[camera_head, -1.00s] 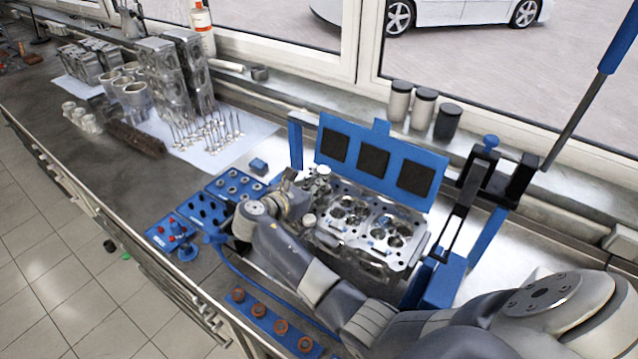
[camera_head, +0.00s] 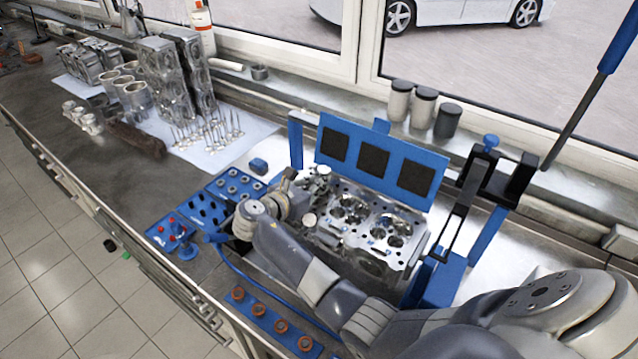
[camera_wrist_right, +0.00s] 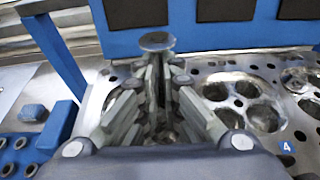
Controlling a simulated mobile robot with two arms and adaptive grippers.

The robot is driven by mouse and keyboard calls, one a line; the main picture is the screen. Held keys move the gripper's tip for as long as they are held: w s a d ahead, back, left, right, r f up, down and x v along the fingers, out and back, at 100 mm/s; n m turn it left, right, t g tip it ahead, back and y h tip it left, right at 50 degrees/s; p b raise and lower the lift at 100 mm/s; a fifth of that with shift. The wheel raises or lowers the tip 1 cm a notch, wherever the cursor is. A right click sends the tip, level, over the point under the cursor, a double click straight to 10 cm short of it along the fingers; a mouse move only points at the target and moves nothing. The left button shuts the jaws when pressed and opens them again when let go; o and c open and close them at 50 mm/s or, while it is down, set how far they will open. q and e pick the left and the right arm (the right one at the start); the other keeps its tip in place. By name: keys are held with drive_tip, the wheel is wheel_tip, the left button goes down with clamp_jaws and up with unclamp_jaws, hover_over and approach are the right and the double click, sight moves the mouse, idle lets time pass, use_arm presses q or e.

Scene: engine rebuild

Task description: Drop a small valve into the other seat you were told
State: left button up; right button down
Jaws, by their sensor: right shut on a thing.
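The silver cylinder head (camera_head: 408,262) lies on the bench, its face with round valve seats upward. It also shows in the right wrist view (camera_wrist_right: 215,75), with a blue "4" tag beside one chamber. My right gripper (camera_wrist_right: 158,85) is shut on a small valve (camera_wrist_right: 157,41). The valve's round head points up above the fingertips, and its stem runs down between the fingers. The gripper is over the left end of the head; whether the stem is in a hole is hidden. In the head view, my right gripper (camera_head: 305,183) is partly hidden by its wrist. My left gripper is not in view.
A blue panel with black pads (camera_head: 375,125) stands behind the head. A blue holed tray (camera_head: 222,184) is to its left, and a blue strip with orange rings (camera_head: 251,312) is in front. More valves (camera_head: 215,130) stand on a white sheet farther left.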

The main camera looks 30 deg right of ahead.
drive_tip(key=shift+f, duration=0.4)
drive_tip(key=c, duration=1.7)
unclamp_jaws()
drive_tip(key=shift+s+a, duration=0.1)
drive_tip(key=shift+v, duration=3.95)
drive_tip(key=shift+r, duration=0.1)
